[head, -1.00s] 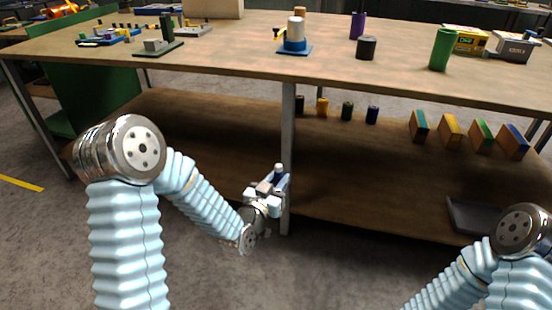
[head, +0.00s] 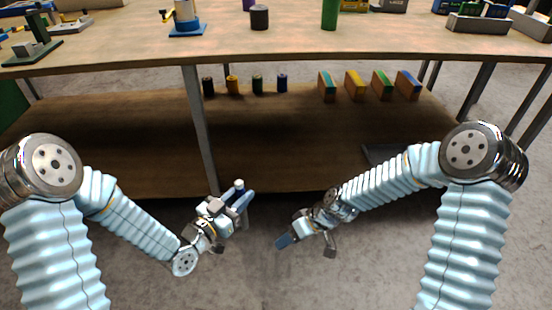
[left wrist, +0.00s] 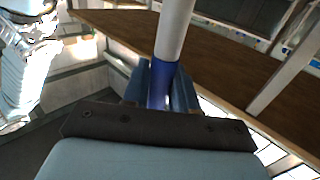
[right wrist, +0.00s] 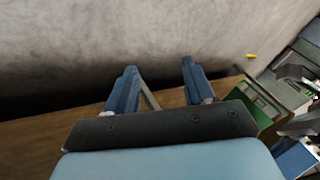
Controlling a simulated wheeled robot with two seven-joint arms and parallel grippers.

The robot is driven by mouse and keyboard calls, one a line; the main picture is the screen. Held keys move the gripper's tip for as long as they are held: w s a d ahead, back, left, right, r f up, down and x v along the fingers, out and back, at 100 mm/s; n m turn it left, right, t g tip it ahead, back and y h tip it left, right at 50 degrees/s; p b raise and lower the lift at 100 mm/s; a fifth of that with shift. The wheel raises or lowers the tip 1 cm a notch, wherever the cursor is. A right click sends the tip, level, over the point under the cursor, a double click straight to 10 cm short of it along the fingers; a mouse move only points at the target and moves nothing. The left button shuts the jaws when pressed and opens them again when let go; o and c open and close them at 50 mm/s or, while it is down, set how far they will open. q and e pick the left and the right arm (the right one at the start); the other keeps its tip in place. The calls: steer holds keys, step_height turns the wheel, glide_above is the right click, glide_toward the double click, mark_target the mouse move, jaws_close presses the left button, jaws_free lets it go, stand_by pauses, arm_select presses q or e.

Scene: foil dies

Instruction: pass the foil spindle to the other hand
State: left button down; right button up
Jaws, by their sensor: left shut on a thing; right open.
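The foil spindle is a slim rod, white above and blue below. In the left wrist view the foil spindle (left wrist: 172,35) stands up between the fingers of my left gripper (left wrist: 160,88), which is shut on its blue part. In the head view only the pale top of the spindle (head: 239,184) shows clearly above my left gripper (head: 236,199), in front of the bench. My right gripper (head: 284,242) is to the right of it and a little lower, apart from the spindle. In the right wrist view my right gripper (right wrist: 158,78) is open, with nothing between its fingers.
The workbench (head: 300,42) stands ahead, with a lower shelf (head: 290,150) behind both grippers. Several small cylinders (head: 232,85) and upright blocks (head: 355,86) stand on the shelf. A bench leg (head: 201,130) rises behind my left gripper. Open floor lies below the grippers.

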steer(key=w+a+r+n+y, duration=0.15)
steer(key=w+r+n, duration=0.35)
steer(key=r, duration=0.6)
steer(key=n+y, duration=0.3)
steer(key=n, duration=0.4)
glide_toward(239, 181)
steer(key=v, duration=0.2)
steer(key=shift+g, duration=0.4)
steer(key=x, duration=1.1)
steer(key=shift+w+a+f, duration=0.1)
steer(key=shift+w+a, duration=0.1)
steer(key=shift+w, duration=0.2)
steer(key=shift+w, duration=0.1)
jaws_close()
arm_select(q)
steer(key=c, duration=0.8)
jaws_free()
